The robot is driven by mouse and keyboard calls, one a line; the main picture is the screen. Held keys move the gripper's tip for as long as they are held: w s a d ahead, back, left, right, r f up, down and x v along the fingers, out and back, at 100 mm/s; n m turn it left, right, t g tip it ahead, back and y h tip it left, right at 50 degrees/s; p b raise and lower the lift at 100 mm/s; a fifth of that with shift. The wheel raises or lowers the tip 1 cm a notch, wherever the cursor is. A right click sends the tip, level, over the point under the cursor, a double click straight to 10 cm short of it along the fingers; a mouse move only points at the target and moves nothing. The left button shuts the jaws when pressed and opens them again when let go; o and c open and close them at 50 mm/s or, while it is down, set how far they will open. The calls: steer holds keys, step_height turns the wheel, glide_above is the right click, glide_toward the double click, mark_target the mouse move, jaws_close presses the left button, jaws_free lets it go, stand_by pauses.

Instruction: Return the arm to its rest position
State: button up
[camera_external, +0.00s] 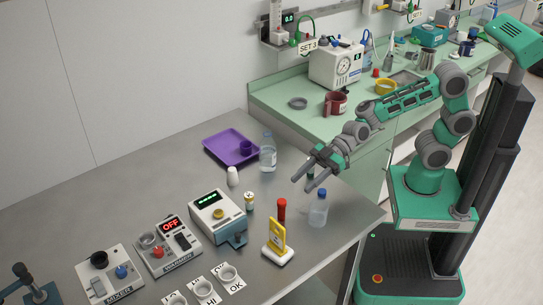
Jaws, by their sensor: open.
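My gripper (309,183) is at the end of my green and grey arm, which reaches out to the left over the right part of the steel table (120,222). Its fingers are apart, and I see nothing held between them. It hangs above the table, up and left of a clear bottle with a blue cap (318,212) and above a red-topped tube (282,210). A small dark item (311,171) shows just beside the fingers; I cannot tell what it is.
A yellow sign on a white base (277,240), a white device (217,214), a small vial (249,201), a white bottle (233,176), another clear bottle (268,155) and a purple tray (219,146) stand nearby. The green counter (305,118) behind holds several items.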

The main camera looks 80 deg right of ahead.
steer(key=shift+v, duration=0.95)
steer(key=s+d+r+m+g+h+p, duration=0.1)
steer(key=s+d+m+g+h+p, duration=0.2)
steer(key=s+d, duration=0.4)
steer(key=s+d+r+m+g+h+p, duration=0.2)
steer(key=s+d+m+h+p, duration=0.3)
steer(key=d, duration=0.9)
steer(key=s+g+h+p, duration=0.1)
steer(key=s+p, duration=0.2)
steer(key=shift+s+d+h+p, duration=0.25)
steer(key=shift+h+p, duration=0.05)
